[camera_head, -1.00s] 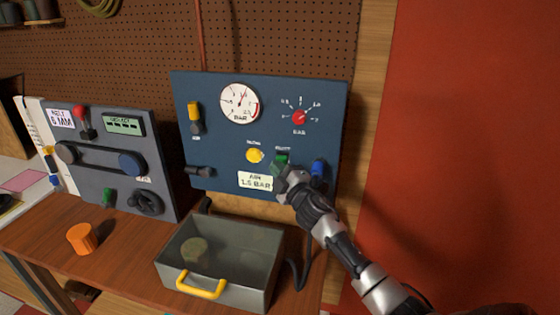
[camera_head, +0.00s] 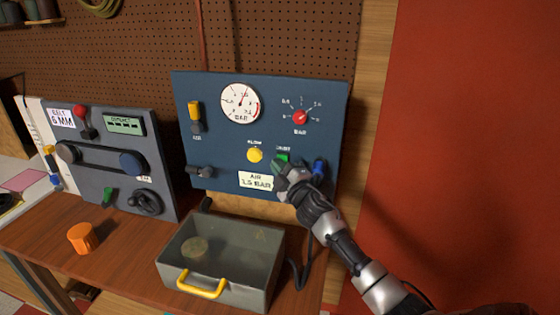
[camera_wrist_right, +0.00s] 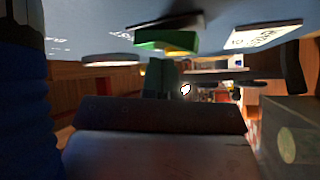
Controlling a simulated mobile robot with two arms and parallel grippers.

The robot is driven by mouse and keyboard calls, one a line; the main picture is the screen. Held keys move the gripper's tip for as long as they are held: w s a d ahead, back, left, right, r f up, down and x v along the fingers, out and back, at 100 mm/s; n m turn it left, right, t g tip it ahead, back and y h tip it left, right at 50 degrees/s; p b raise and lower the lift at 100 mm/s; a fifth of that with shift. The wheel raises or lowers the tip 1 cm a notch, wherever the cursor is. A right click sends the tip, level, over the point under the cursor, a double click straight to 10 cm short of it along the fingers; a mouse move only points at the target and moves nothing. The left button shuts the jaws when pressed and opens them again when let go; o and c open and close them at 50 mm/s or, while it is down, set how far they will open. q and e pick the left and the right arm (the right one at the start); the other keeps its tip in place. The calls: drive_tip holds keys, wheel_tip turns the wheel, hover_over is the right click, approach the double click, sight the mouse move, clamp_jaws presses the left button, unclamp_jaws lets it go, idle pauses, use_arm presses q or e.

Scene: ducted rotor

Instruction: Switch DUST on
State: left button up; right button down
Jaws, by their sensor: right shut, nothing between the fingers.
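A green switch (camera_head: 283,157) sits low on the blue panel (camera_head: 225,135), right of a yellow button (camera_head: 255,155). The small label above it is too blurred to read surely; it may say DUST. My right gripper (camera_head: 279,169) is shut and empty, just below the green switch and close to the panel face. It covers the switch's lower part, and I cannot tell whether they touch. In the right wrist view the green switch (camera_wrist_right: 165,39) shows at the top, in front of my gripper. My left gripper is not in view.
A blue knob (camera_head: 319,168) stands just right of my gripper. An AIR label (camera_head: 256,181) is below left. A grey bin (camera_head: 270,257) with a yellow handle stands on the bench below. A belt panel (camera_head: 90,180) and an orange cylinder (camera_head: 82,238) are at left.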

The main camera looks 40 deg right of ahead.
drive_tip(key=shift+s+a+f, duration=0.4)
drive_tip(key=shift+s+f, duration=0.05)
drive_tip(key=shift+s, duration=0.1)
drive_tip(key=shift+s+a+f+b, duration=0.25)
drive_tip(key=shift+s+a+f, duration=0.3)
drive_tip(key=shift+s+a, duration=0.3)
drive_tip(key=shift+s+a+f+b, duration=0.2)
drive_tip(key=shift+s+a+f, duration=0.4)
drive_tip(key=shift+a, duration=0.3)
